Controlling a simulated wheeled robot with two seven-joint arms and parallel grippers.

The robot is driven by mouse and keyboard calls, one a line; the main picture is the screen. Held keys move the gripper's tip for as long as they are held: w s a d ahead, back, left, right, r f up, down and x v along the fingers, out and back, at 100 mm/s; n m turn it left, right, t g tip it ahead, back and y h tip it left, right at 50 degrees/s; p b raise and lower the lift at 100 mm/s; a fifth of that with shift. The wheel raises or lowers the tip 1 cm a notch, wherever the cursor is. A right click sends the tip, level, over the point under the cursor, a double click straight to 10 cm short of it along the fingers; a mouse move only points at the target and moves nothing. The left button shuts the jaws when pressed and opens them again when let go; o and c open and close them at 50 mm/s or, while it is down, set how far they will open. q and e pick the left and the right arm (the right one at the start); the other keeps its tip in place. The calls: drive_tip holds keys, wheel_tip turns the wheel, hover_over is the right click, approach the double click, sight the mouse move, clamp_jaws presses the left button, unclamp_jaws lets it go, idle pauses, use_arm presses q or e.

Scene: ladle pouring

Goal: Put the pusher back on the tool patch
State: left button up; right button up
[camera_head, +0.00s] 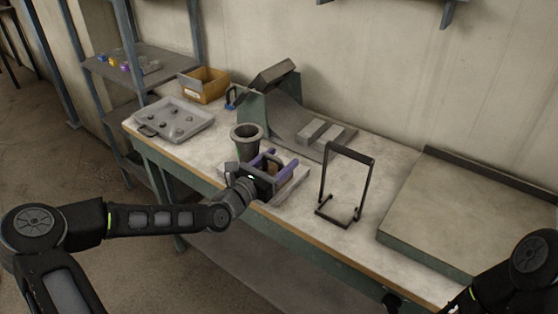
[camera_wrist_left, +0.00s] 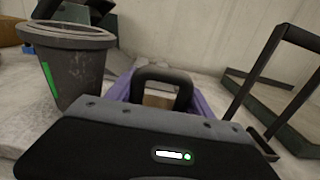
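My left gripper (camera_head: 275,163) is low over the front middle of the bench. Its two purple fingers are spread apart; they also show in the left wrist view (camera_wrist_left: 164,100). A dark handle-like loop (camera_wrist_left: 163,74) stands between the fingers in the left wrist view, with a brownish patch seen through it. It may be the pusher; I cannot tell whether the fingers touch it. A flat grey piece (camera_head: 294,187) lies under and beside the gripper; I cannot tell if it is the tool patch. My right gripper is not clearly visible; only my right arm shows at bottom right.
A dark grey cup (camera_head: 246,142) stands close left of the gripper. A black upright frame (camera_head: 322,190) stands to its right. Behind are a grey sloped chute (camera_head: 290,118) and a yellow box (camera_head: 204,86). A tray (camera_head: 174,119) is left, a large panel (camera_head: 470,205) right.

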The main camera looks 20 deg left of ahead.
use_arm(q)
drive_tip(key=o, duration=0.5)
drive_tip(key=shift+c, duration=0.2)
drive_tip(key=shift+r, duration=0.15)
drive_tip(key=v, duration=1.2)
drive_tip(key=shift+c, duration=0.3)
